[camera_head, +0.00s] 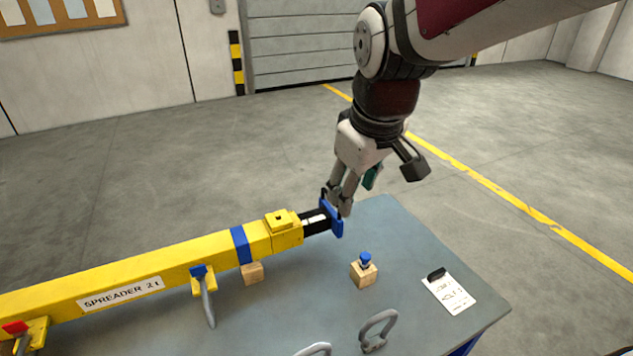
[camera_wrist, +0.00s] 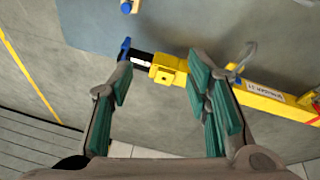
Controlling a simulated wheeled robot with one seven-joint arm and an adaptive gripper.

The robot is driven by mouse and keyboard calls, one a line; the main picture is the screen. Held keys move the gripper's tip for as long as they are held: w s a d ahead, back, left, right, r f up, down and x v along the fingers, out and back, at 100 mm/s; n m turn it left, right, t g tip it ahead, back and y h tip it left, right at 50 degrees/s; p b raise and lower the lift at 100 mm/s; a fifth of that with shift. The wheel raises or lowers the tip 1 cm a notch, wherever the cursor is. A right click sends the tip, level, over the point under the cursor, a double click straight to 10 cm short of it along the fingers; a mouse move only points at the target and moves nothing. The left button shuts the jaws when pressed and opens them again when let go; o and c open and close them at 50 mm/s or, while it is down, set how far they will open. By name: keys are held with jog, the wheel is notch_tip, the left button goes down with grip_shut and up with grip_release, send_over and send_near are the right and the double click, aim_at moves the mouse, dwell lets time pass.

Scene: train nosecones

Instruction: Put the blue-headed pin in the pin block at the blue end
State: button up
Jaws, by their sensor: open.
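The blue-headed pin (camera_head: 366,259) stands upright in a small wooden block (camera_head: 364,276) on the table; part of it shows at the top edge of the wrist view (camera_wrist: 129,6). A yellow block with a dark hole (camera_head: 283,218) sits on top of the yellow beam near its blue-banded end; it also shows in the wrist view (camera_wrist: 166,75). A black inner bar (camera_head: 316,222) sticks out there and ends in a blue plate (camera_head: 331,214). My gripper (camera_head: 341,203) is open and empty, pointing down around the blue plate in the head view. Its exact height above the plate is unclear.
The beam (camera_head: 190,263) runs left across the table (camera_head: 300,290). Another grey shackle (camera_head: 378,332) lies at the front. The table's back right is clear.

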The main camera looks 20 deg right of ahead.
jog(key=s+a+r+m+t, duration=0.1)
jog(key=s+a+r, duration=0.1)
jog(key=s, duration=0.3)
jog(key=s+a+r+m, duration=0.1)
jog(key=s+a+m, duration=0.1)
jog(key=s, duration=0.3)
jog(key=shift+a+r+t+y, duration=0.35)
jog(key=shift+t+y, duration=0.05)
